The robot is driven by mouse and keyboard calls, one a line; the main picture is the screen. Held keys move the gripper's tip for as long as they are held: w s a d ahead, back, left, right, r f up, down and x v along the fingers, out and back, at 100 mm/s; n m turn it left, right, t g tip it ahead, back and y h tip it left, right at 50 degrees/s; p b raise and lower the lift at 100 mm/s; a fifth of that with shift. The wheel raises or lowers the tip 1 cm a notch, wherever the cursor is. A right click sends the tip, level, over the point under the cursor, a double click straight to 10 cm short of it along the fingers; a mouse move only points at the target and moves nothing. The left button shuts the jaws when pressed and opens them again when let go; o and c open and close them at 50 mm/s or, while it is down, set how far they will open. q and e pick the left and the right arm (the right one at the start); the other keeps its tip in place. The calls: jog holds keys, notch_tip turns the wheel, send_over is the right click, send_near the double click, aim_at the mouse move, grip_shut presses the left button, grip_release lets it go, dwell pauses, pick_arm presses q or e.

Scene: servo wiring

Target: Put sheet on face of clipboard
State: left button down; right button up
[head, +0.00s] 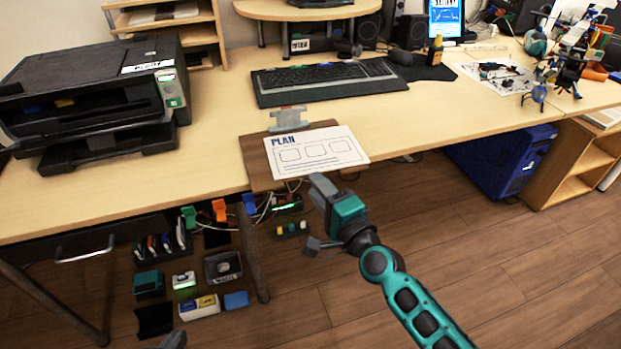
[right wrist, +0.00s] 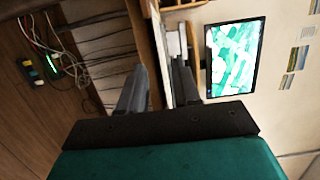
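The white sheet (head: 318,160), printed "PLAN" with several boxes, lies askew over the brown clipboard (head: 256,160) at the desk's front edge. It is shifted right, leaving the board's left strip bare and reaching past its right side. The grey clip (head: 289,117) is at the board's far end, beyond the sheet; whether it grips the sheet cannot be told. My right gripper (head: 315,213) is open just in front of the sheet's near edge. Its spread fingers (right wrist: 160,68) also show in the right wrist view. Only a dark tip of my left gripper (head: 173,341) shows at the bottom.
A keyboard (head: 325,80) lies behind the clipboard and a printer (head: 90,95) stands left. A blue bin (head: 505,160) is under the desk at right. Cables and small boxes (head: 222,266) are below the desk's front edge. The desk right of the sheet is clear.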

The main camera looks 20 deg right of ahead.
jog(key=shift+x, duration=2.15)
grip_shut()
